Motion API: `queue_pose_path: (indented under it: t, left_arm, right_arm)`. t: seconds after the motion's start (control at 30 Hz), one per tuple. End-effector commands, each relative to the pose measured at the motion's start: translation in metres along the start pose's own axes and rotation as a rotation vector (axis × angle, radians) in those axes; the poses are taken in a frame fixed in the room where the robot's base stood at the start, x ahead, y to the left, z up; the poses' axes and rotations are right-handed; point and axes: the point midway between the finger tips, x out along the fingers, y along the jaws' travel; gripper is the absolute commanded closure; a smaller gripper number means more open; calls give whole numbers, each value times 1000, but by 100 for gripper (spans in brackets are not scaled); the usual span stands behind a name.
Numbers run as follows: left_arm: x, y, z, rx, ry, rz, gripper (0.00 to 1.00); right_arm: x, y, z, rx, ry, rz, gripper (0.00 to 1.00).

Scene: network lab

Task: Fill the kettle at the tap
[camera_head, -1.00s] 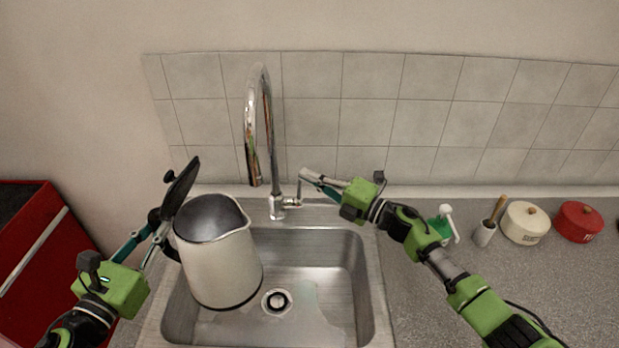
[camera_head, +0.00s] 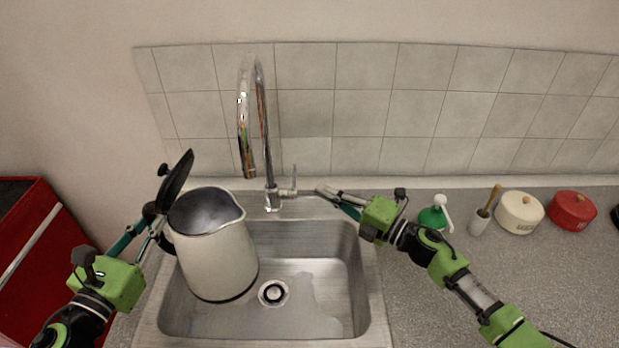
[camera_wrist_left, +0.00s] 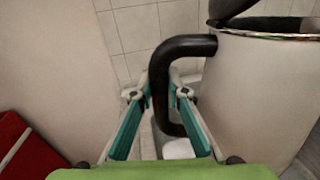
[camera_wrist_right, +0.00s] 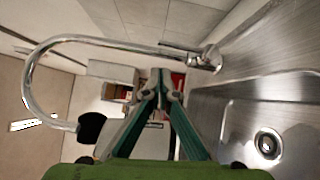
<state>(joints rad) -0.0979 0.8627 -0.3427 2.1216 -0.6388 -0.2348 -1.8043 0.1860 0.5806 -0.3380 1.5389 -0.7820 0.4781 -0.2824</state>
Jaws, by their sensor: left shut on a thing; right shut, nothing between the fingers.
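The cream kettle (camera_head: 220,258) is upright over the left part of the sink (camera_head: 340,255), its dark lid (camera_head: 175,182) raised. My left gripper (camera_head: 158,222) is shut on its black handle, which also shows in the left wrist view (camera_wrist_left: 160,85). The chrome tap (camera_head: 265,130) stands behind the sink. Its spout end is behind and to the right of the kettle's mouth; no stream of water shows. The tap's small lever (camera_head: 294,178) points up. My right gripper (camera_head: 322,191) is shut and empty, just right of the lever, apparently apart from it.
A green bottle with a white pump (camera_head: 434,216), a cup with a brush (camera_head: 480,220), a cream pot (camera_head: 519,212) and a red pot (camera_head: 573,211) stand on the counter at right. A red cabinet (camera_head: 45,245) is at left. The sink's right half is clear.

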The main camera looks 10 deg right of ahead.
Motion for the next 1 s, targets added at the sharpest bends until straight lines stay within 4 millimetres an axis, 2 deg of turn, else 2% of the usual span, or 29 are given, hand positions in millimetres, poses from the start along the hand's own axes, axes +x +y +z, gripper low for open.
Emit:
queue_pose_path:
  t: [0.03,0.1,0.2,0.37,0.5,0.7,0.87,1.0]
  left_arm:
    - [1,0,4,-4,-8,-1,100]
    - [1,0,4,-4,-8,-1,100]
    - [1,0,5,-4,-8,-1,100]
    - [1,0,5,-4,-8,-1,100]
    - [1,0,5,-4,-8,-1,100]
    - [1,0,5,-4,-8,-2,100]
    - [1,0,5,-4,-8,-1,100]
    - [1,0,5,-4,-8,-1,100]
  right_arm:
    - [8,-10,-21,16,-28,-5,100]
    - [17,-21,-44,22,-96,-17,100]
    - [25,-28,-72,29,-219,-29,100]
    - [19,-20,-94,43,-441,-40,100]
    - [2,-9,-96,55,-608,-49,100]
    - [-13,0,-92,59,-725,-55,100]
    - [-2,0,-81,57,-735,-55,100]
    - [19,-2,-63,57,-733,-54,100]
